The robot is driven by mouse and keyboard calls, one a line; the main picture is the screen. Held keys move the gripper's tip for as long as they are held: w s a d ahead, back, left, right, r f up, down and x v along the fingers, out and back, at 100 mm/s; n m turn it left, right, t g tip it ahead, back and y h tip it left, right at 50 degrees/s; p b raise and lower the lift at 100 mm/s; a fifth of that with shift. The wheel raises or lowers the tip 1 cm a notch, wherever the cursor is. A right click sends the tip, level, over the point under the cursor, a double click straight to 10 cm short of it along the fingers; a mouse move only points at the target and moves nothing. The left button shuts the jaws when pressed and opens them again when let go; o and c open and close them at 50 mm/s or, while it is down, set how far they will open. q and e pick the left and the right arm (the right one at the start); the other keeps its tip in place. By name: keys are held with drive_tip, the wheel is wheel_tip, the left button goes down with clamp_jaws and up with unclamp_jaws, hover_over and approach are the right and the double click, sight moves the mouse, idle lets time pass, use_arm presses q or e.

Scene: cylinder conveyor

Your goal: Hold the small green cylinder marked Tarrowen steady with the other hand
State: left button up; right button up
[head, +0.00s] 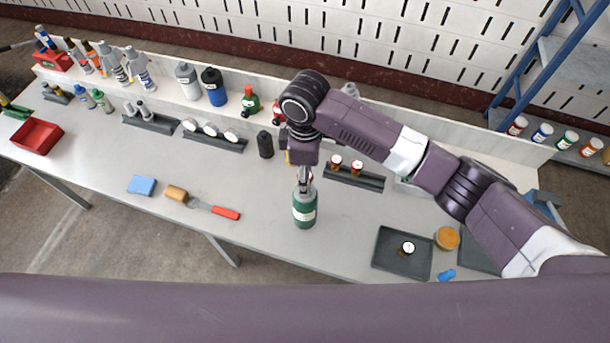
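A green cylinder (305,210) with a rounded shoulder and a white label stands upright on the bench, near the middle of the head view. The writing on its label is too small to read. My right gripper (304,183) points down at the top of this cylinder, with its fingers at the neck or valve. The fingers look close together, but I cannot tell whether they grip it. Another small green cylinder (250,101) with a red top stands at the back of the bench. My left gripper is not in view.
A dark grey tray (385,262) holding a small round item is at right, beside an orange-brown round thing (447,238). Dark racks line the back. The bench left of the cylinder is mostly clear.

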wheel_tip(320, 180, up, 11)
drive_tip(key=shift+f, duration=0.2)
drive_tip(key=shift+r, duration=0.3)
